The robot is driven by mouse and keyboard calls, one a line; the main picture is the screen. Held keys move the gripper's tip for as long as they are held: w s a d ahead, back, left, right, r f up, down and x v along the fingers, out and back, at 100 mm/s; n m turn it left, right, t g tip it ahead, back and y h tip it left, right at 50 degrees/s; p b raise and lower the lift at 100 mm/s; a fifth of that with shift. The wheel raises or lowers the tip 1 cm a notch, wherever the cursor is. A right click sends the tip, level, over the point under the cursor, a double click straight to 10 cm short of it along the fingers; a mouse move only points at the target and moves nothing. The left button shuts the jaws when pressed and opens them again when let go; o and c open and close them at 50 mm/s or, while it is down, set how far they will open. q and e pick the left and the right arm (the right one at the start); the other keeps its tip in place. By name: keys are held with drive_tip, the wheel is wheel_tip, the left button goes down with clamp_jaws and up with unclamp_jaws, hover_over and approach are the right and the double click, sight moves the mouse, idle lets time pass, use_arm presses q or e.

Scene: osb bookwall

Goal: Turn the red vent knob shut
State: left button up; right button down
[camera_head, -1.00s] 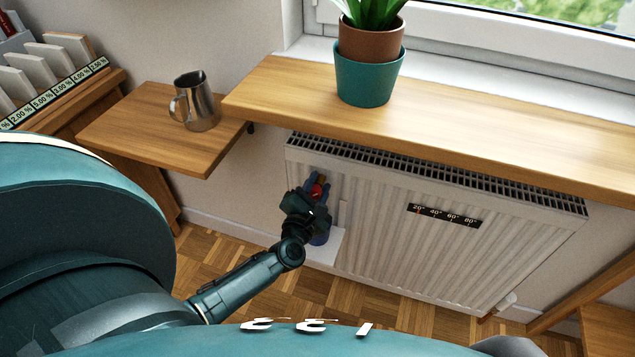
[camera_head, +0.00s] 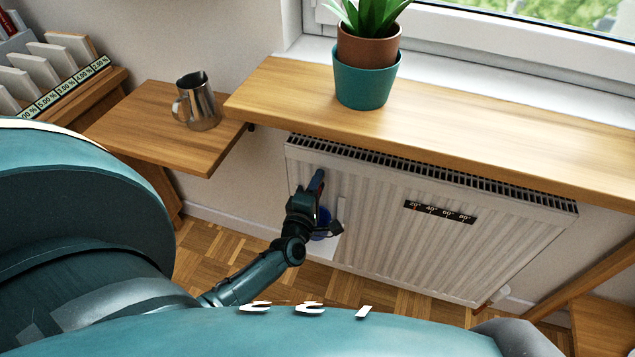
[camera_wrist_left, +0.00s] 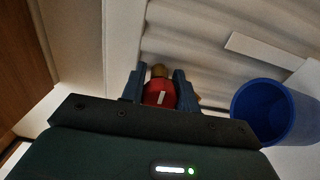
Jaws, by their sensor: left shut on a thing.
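The red vent knob (camera_wrist_left: 160,94) shows in the left wrist view, with a white mark on its face and a brass part behind it. It sits between the two blue fingers of my left gripper (camera_wrist_left: 158,90), which is shut on it. In the head view my left gripper (camera_head: 318,182) reaches the left end of the white radiator (camera_head: 375,225), and the knob is hidden there behind the gripper. My right gripper is in neither view.
A blue cup (camera_wrist_left: 270,108) is close to the right of my gripper in the wrist view. A wooden sill (camera_head: 480,145) overhangs the radiator and bears a potted plant (camera_head: 366,75). A metal jug (camera_head: 198,102) stands on a side shelf (camera_head: 165,135).

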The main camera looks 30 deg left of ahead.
use_arm(q)
drive_tip(key=shift+m, duration=0.3)
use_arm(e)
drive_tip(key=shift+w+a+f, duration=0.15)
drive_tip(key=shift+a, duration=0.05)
use_arm(q)
drive_tip(key=o, duration=0.9)
drive_tip(key=shift+o, duration=0.2)
drive_tip(key=p+v, duration=0.1)
drive_tip(key=v, duration=1.2)
drive_tip(key=shift+d, duration=0.15)
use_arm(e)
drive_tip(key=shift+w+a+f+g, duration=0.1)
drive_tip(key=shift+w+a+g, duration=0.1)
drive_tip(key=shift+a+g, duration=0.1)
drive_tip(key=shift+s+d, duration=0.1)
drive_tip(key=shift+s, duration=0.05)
